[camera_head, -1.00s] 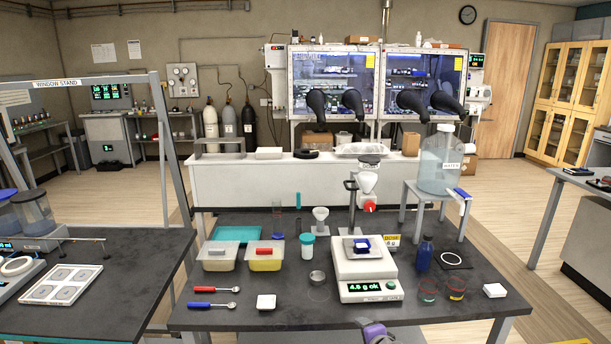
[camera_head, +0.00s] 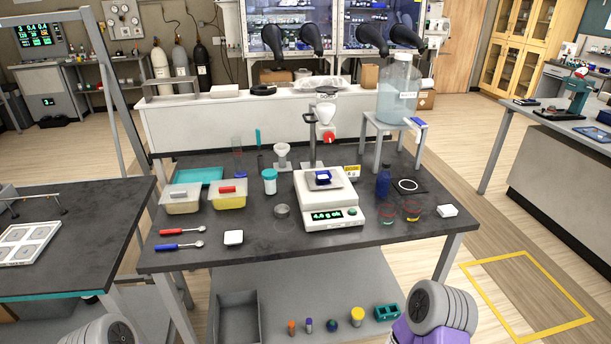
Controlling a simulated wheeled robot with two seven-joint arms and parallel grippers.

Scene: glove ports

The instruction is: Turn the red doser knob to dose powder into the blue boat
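The red doser knob (camera_head: 329,138) sits on the front of the white doser (camera_head: 325,113), held on a stand behind the balance. The blue boat (camera_head: 323,178) rests on the pan of the white balance (camera_head: 334,216), below the doser and the knob. The balance's green display seems to read 4.6 g ok. Powder in the boat is too small to tell. Parts of my own arms show at the bottom left and bottom right edges. Neither gripper's fingers can be seen, and nothing touches the knob.
The dark table's front strip is mostly clear.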

